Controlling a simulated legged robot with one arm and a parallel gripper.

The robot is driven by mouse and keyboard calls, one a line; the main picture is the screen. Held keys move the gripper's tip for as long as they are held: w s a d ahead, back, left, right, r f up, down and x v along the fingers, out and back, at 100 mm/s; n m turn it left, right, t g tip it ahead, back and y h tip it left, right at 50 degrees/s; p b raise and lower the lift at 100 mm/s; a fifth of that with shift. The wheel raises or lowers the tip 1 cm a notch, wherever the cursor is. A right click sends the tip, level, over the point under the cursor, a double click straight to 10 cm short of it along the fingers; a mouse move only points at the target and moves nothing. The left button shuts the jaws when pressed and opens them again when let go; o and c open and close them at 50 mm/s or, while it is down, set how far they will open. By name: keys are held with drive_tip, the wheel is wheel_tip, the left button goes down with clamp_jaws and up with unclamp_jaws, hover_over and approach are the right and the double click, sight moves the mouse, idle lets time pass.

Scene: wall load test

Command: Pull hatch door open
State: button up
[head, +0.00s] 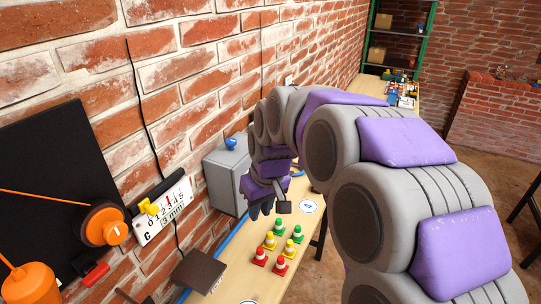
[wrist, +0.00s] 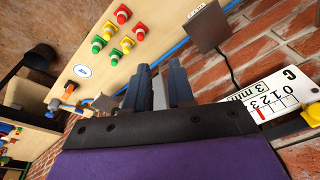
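A grey wall box (head: 226,180), likely the one with the hatch door, hangs on the brick wall above the wooden bench. A blue knob (head: 231,143) sits on its top. I cannot make out a separate door or handle. My gripper (head: 270,208) hangs in front of the box's right side, above the bench, fingers pointing down. In the wrist view my gripper (wrist: 162,88) shows two dark fingers apart. A pale grey surface shows between them; I cannot tell whether it is part of the box or whether the fingers touch it.
Red, yellow and green cones (head: 279,249) stand on the wooden bench (head: 232,276). A white gauge plate (head: 163,212), an orange wheel (head: 106,226) and a black panel (head: 50,170) are at left. A brown block (head: 198,270) is near the wall. Green shelving stands far back.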

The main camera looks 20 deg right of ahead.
drive_tip(key=w+d+r+t+p, duration=0.1)
drive_tip(key=w+d+r+p, duration=0.25)
drive_tip(key=w+d, duration=0.4)
drive_tip(key=w+d+r+t+p, duration=0.1)
drive_tip(key=w+d+r+p, duration=0.1)
drive_tip(key=w+d+r, duration=0.4)
drive_tip(key=shift+m+t+h, duration=0.3)
drive_tip(key=shift+h, duration=0.1)
drive_tip(key=x, duration=1.3)
drive_tip(key=w+x, duration=0.1)
drive_tip(key=x, duration=0.5)
drive_tip(key=shift+w+d+f, duration=0.1)
drive_tip(key=shift+d+f, duration=0.1)
drive_tip(key=shift+c, duration=0.4)
clamp_jaws()
